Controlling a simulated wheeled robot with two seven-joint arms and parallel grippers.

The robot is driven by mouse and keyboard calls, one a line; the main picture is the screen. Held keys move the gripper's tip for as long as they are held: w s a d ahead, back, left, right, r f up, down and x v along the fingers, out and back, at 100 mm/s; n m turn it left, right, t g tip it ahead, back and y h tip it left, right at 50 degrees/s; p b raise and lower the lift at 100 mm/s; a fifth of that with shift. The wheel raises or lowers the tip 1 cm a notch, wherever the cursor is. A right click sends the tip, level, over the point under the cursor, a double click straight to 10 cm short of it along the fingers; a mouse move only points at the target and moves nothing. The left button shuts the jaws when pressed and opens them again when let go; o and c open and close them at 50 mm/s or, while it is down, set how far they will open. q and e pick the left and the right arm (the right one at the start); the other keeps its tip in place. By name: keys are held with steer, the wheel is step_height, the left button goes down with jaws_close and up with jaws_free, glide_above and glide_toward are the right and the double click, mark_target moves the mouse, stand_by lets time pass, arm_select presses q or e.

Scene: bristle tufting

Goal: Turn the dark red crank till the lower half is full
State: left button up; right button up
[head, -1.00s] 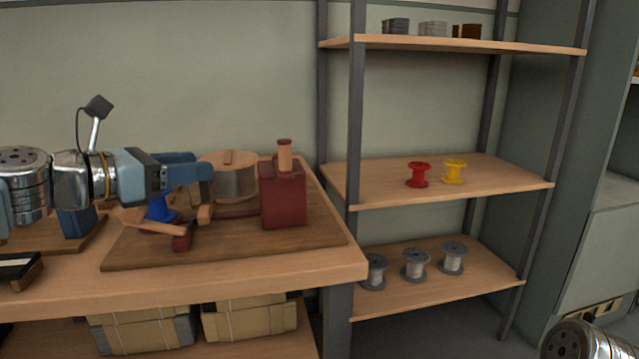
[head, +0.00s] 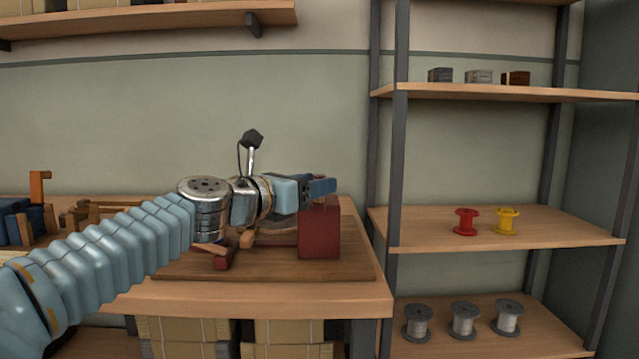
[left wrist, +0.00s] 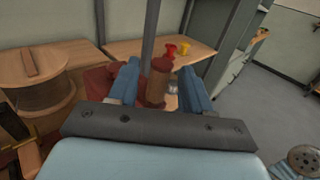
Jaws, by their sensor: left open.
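The dark red crank housing (head: 319,230) stands on the right part of a brown board (head: 350,264) on the bench. In the left wrist view its upright wooden handle (left wrist: 159,80) stands between the fingers of my left gripper (left wrist: 160,70). The fingers are open, one on each side of the handle; I cannot tell whether either touches it. In the head view my left gripper (head: 323,187) is over the housing and hides the handle. A round wooden drum with a lid (left wrist: 38,85) is at the left of the wrist view. My right gripper is out of view.
A shelf rack (head: 485,228) stands right of the bench, holding a red spool (head: 466,222), a yellow spool (head: 507,221) and grey spools (head: 464,320) lower down. Wooden parts and blue bins (head: 25,225) lie at the bench's left. Boxes (head: 185,335) sit below.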

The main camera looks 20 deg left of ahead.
arm_select(q)
steer(key=shift+x, duration=0.9)
jaws_close()
